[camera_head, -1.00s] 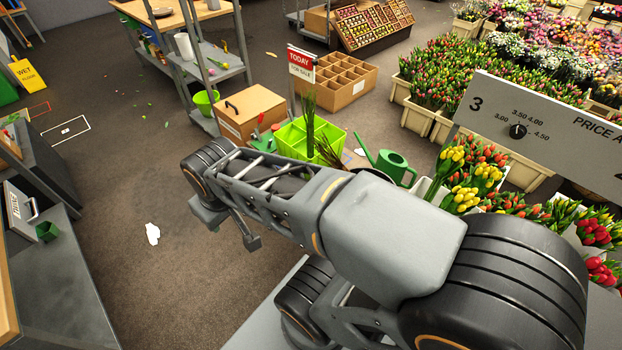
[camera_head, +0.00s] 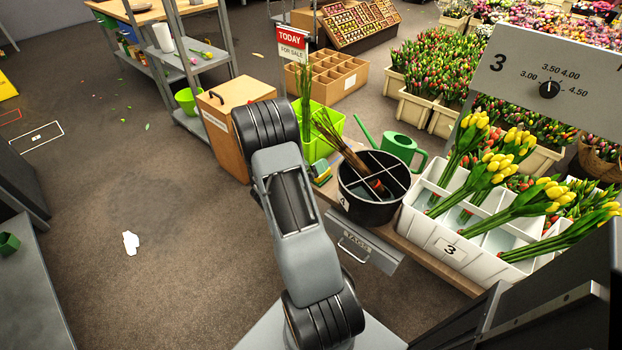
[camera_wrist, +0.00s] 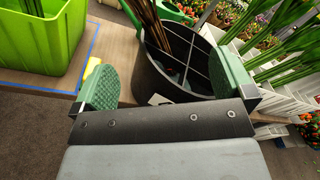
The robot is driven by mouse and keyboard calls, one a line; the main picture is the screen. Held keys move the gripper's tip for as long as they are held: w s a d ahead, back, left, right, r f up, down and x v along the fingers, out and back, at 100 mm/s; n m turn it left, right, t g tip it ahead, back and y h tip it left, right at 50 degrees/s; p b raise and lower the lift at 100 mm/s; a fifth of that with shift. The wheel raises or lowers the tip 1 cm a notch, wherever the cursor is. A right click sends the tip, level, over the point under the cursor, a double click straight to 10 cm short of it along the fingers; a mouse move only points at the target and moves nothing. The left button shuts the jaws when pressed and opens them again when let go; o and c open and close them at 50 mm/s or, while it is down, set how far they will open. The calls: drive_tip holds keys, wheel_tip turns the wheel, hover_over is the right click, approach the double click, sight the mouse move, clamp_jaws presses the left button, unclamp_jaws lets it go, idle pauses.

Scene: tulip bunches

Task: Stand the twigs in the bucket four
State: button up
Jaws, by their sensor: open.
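The black round bucket (camera_head: 352,205) has a 4 label and pale crossed dividers. It stands on the bench right of my arm in the head view, and it also shows in the wrist view (camera_wrist: 160,85). The brown twigs (camera_head: 338,138) lean steeply to the left out of the bucket, their lower ends inside near a red-orange item. In the wrist view the twigs (camera_wrist: 152,22) rise at the bucket's left side. My gripper (camera_wrist: 166,80) is open, its green pads apart with nothing between them, the bucket beyond them. The head view does not show my gripper's fingers.
A green bin (camera_head: 322,140) with tall green stems stands left of the bucket. A green watering can (camera_head: 398,148) is behind it. A white divided crate (camera_head: 440,235) of yellow tulips is at its right. A brown box (camera_head: 222,135) stands further left.

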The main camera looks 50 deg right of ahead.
sight(338, 149)
drive_tip(key=d, duration=0.4)
drive_tip(key=d+f+n+b, duration=0.1)
drive_tip(key=d, duration=0.4)
drive_tip(key=d+f+n+t+b, duration=0.1)
drive_tip(key=d, duration=0.4)
drive_tip(key=shift+d+f, duration=0.2)
drive_tip(key=shift+d, duration=0.05)
drive_tip(key=c, duration=1.1)
drive_tip(key=w+a+r+p, duration=0.3)
drive_tip(key=w+r+p, duration=0.1)
drive_tip(key=w+r, duration=0.2)
drive_tip(key=w+a+r+p, duration=0.2)
drive_tip(key=w+r+p, duration=0.3)
drive_tip(key=r, duration=0.3)
drive_tip(key=w+a+r+p, duration=0.3)
drive_tip(key=w+r+p, duration=0.2)
drive_tip(key=w+r, duration=0.2)
drive_tip(key=shift+w+a+r, duration=0.35)
drive_tip(key=shift+w+r, duration=0.05)
drive_tip(key=shift+w, duration=0.1)
drive_tip(key=shift+c, duration=0.3)
drive_tip(key=shift+w+a+r+p, duration=0.35)
drive_tip(key=shift+w+r+p, duration=0.1)
drive_tip(key=shift+w+r, duration=0.25)
